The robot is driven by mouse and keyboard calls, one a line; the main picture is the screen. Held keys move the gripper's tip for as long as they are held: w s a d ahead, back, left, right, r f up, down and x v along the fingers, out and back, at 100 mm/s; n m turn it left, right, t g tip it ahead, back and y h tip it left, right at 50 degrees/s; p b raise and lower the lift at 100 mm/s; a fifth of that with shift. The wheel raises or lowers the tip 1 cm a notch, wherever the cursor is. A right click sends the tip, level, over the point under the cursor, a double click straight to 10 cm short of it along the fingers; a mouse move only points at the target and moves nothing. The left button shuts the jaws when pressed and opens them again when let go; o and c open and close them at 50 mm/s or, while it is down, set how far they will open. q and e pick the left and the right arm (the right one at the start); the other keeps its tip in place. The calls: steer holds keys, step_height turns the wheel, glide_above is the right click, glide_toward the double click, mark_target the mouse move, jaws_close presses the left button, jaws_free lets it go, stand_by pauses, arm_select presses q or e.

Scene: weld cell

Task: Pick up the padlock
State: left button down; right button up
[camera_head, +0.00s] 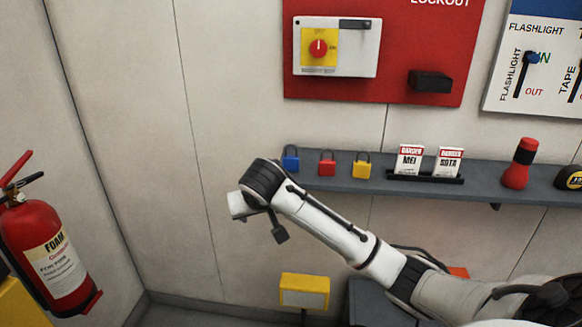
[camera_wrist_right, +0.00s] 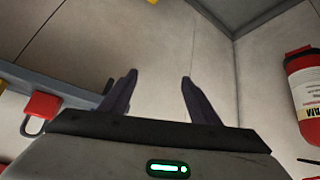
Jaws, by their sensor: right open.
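A blue padlock (camera_head: 290,159), a red padlock (camera_head: 327,164) and a yellow padlock (camera_head: 362,166) stand in a row at the left end of the grey wall shelf (camera_head: 480,185). My right wrist is left of and below the blue padlock in the head view; its fingers are not clear there. In the right wrist view my right gripper (camera_wrist_right: 158,85) is open, with bare wall between its fingers. The red padlock (camera_wrist_right: 43,106) shows at the left there, shackle downward, apart from the fingers. A bluish patch beside the left finger is mostly hidden. My left gripper is out of view.
Two danger tags (camera_head: 410,159) and a red flashlight (camera_head: 519,163) are farther right on the shelf. A red lockout board (camera_head: 440,40) hangs above. A fire extinguisher (camera_head: 48,250) stands at left; a yellow box (camera_head: 305,291) is below.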

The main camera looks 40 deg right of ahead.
mark_target(291, 157)
steer(key=d+r+m+h, duration=0.1)
steer(key=d+r+m, duration=0.1)
steer(key=d+r, duration=0.35)
steer(key=d+r+m+h, duration=0.1)
steer(key=d+r+m, duration=0.15)
steer(key=r, duration=0.55)
steer(key=shift+g, duration=0.3)
steer(key=x, duration=0.3)
steer(key=d+x, duration=0.1)
steer(key=shift+w+d+r, duration=0.1)
steer(key=shift+w+d, duration=0.05)
steer(key=shift+w, duration=0.15)
steer(key=p+x, duration=0.1)
steer(key=x, duration=0.4)
steer(key=shift+d, duration=0.35)
steer(key=shift+c, duration=0.2)
steer(key=c, duration=1.1)
steer(key=shift+c, duration=0.2)
